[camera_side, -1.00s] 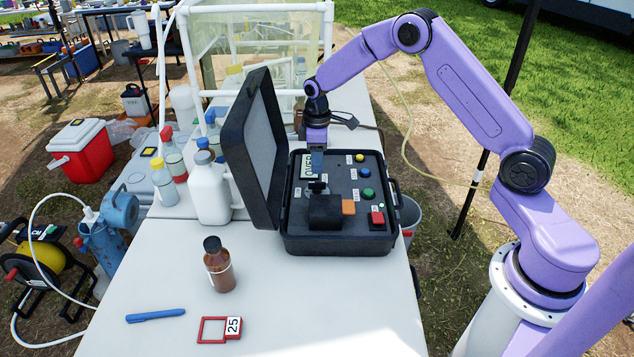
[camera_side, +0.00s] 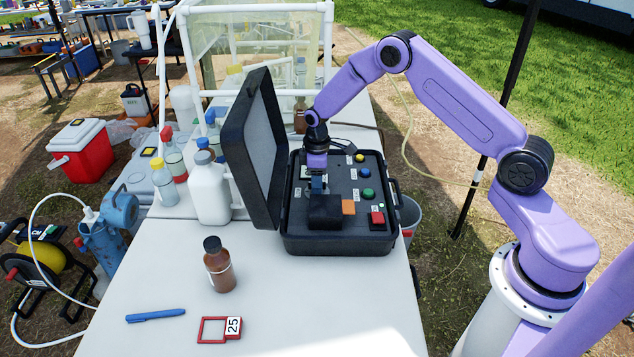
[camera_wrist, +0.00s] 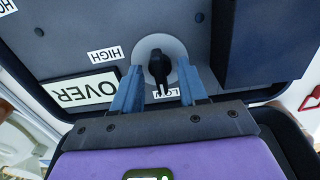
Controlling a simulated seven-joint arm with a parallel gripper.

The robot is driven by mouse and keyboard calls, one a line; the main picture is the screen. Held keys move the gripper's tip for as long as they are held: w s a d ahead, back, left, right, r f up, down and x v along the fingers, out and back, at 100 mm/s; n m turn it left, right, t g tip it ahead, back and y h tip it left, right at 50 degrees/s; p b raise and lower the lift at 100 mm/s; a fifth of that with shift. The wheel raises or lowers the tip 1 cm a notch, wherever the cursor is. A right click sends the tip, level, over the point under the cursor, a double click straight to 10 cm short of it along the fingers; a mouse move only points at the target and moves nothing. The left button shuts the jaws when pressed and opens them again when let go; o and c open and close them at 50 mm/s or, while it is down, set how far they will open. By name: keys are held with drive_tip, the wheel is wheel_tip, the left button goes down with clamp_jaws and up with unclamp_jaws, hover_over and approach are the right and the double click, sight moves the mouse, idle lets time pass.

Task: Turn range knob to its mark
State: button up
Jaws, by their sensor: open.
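The range knob (camera_wrist: 158,66) is a black pointer knob on a round grey plate, set in the dark panel of an open black case (camera_side: 340,245). In the wrist view the plate has a HIGH label (camera_wrist: 105,54) to its left and a label that seems to read LOW (camera_wrist: 166,93) below it, partly hidden. A display reading OVER (camera_wrist: 85,93) is at the left. My gripper (camera_wrist: 160,92) is open, its two blue fingers either side of the knob's lower end. I cannot tell whether they touch it. In the side view my gripper hides the knob.
Coloured buttons (camera_side: 367,193) line the panel's right. The raised lid (camera_side: 255,150) stands at the left. A brown bottle (camera_side: 219,265) stands on the table's open front.

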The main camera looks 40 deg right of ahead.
clamp_jaws()
drive_tip(key=m, duration=0.3)
drive_tip(key=shift+m, duration=0.4)
drive_tip(key=m, duration=0.4)
drive_tip(key=shift+m, duration=0.4)
drive_tip(key=m, duration=0.4)
drive_tip(key=shift+m, duration=0.3)
drive_tip(key=m, duration=0.4)
drive_tip(key=shift+m, duration=0.4)
unclamp_jaws()
drive_tip(key=shift+r, duration=0.1)
wheel_tip(320, 180, up, 17)
drive_tip(key=shift+r, duration=0.15)
